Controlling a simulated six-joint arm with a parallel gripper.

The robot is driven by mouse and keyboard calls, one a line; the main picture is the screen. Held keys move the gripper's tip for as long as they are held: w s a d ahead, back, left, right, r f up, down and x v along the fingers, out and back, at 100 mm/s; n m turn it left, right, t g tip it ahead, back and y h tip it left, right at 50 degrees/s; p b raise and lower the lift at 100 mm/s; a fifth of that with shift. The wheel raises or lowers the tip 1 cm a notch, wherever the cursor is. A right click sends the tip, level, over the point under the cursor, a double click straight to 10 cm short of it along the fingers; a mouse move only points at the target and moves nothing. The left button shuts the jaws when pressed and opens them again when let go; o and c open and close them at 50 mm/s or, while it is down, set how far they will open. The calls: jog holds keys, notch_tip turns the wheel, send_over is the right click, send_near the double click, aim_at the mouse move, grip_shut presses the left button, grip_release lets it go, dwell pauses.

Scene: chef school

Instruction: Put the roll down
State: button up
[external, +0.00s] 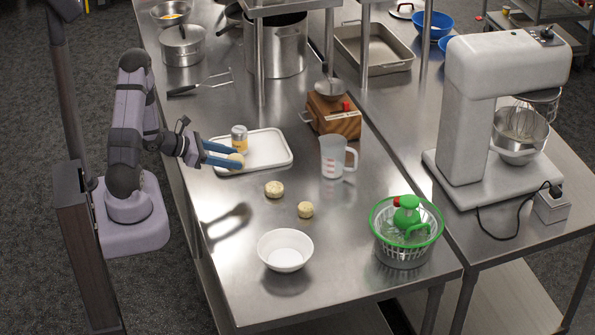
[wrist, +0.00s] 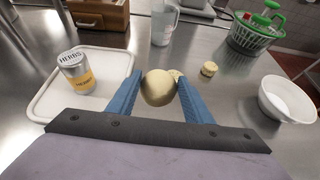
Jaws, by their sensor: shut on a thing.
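My gripper (external: 232,155) is shut on a pale round roll (wrist: 157,88), one blue finger on each side. It holds the roll in the air. In the external view the held roll overlaps the near edge of the white tray (external: 272,150); in the wrist view it is right of the tray (wrist: 112,62). Two other rolls lie on the steel table, one nearer the tray (external: 274,189) and one farther right (external: 305,210). In the wrist view, the held roll partly hides the nearer one.
A herbs can (wrist: 75,70) stands on the tray's left part in the wrist view. A measuring jug (external: 334,157), white bowl (external: 285,250), green salad spinner (external: 407,230) and wooden box (external: 335,118) stand around. Bare table lies left of the loose rolls.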

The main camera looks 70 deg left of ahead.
jog(key=s+d+r+m+g+h, duration=0.1)
jog(key=d+m+h, duration=0.3)
jog(key=d, duration=0.4)
jog(key=shift+s+d+r+h, duration=0.2)
jog(key=shift+d+r+h, duration=0.05)
jog(key=shift+d+h, duration=0.1)
jog(key=shift+f, duration=0.15)
jog(key=shift+f+p, duration=0.6)
jog(key=shift+f, duration=2.4)
jog(key=shift+f+p, duration=0.45)
jog(key=shift+f, duration=1.4)
